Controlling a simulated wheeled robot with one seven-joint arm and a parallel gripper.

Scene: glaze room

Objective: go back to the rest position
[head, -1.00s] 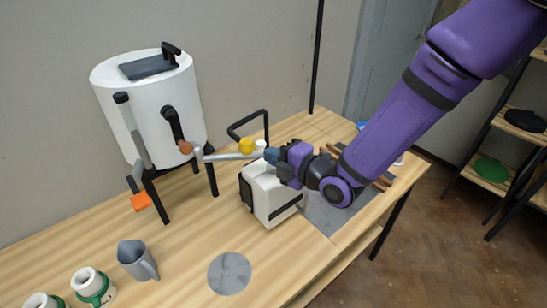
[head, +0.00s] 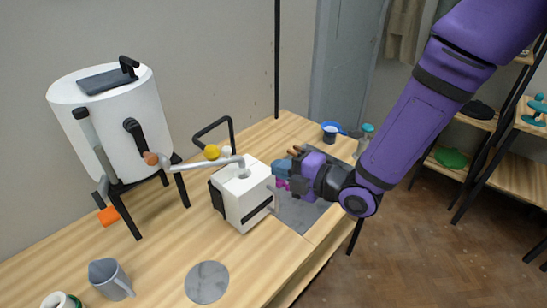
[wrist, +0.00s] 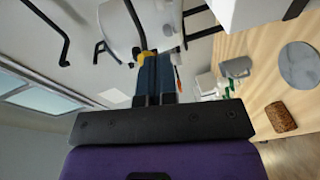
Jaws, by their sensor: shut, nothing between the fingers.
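My gripper (head: 284,173) is shut and empty in the head view, just right of the white box-shaped device (head: 243,194) on the table. My purple arm reaches down to it from the upper right. In the wrist view my gripper (wrist: 154,58) shows its blue fingers together, with nothing seen between them. Whether the fingertips touch the white device cannot be told.
A grey pitcher (head: 110,279) and a round grey disc (head: 206,282) are at the front. A blue bowl (head: 331,128) and a teal-topped bottle (head: 363,139) stand behind my arm. Shelves are at the right.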

